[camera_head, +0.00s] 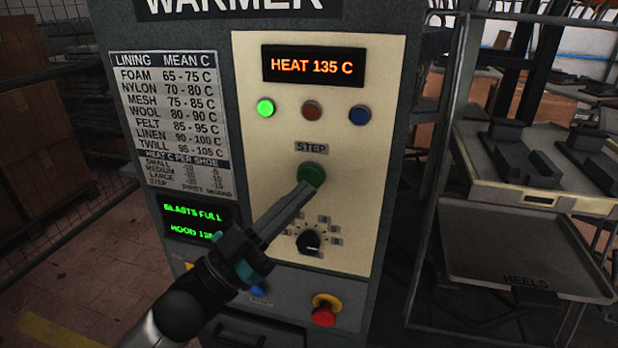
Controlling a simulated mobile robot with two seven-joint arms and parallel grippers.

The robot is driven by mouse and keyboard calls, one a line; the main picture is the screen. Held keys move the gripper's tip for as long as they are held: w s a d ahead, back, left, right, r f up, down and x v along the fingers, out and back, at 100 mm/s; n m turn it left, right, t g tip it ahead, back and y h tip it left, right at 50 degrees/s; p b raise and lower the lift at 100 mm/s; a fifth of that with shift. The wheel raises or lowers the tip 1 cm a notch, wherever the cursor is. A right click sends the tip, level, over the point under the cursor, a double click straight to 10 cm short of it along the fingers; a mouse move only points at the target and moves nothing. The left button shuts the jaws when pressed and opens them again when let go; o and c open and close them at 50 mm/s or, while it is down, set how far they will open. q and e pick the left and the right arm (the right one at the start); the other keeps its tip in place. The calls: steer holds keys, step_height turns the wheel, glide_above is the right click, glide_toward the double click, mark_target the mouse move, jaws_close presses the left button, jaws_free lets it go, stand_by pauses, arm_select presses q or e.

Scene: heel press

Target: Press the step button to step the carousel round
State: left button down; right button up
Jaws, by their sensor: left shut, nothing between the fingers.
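The green step button (311,175) sits on the cream control panel (345,207) of the warmer, under the label STEP. My left gripper (308,190) is shut with nothing in it. Its fingertips are at the lower edge of the button and overlap it in the picture; I cannot tell whether they touch it or press it. The display (312,65) above reads HEAT 135 C, and the green lamp (265,107) at the left is lit. The carousel is not in view. My right gripper is not in view.
A black dial (308,242) lies just below and right of my fingers. A red emergency knob (325,310) is lower down. A lining chart (168,120) and a green-text display (196,222) are at left. A rack with trays (520,262) stands at right.

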arm_select(q)
steer(key=shift+w, duration=0.1)
stand_by(0.7)
steer(key=shift+w+d, duration=0.15)
steer(key=shift+w, duration=0.15)
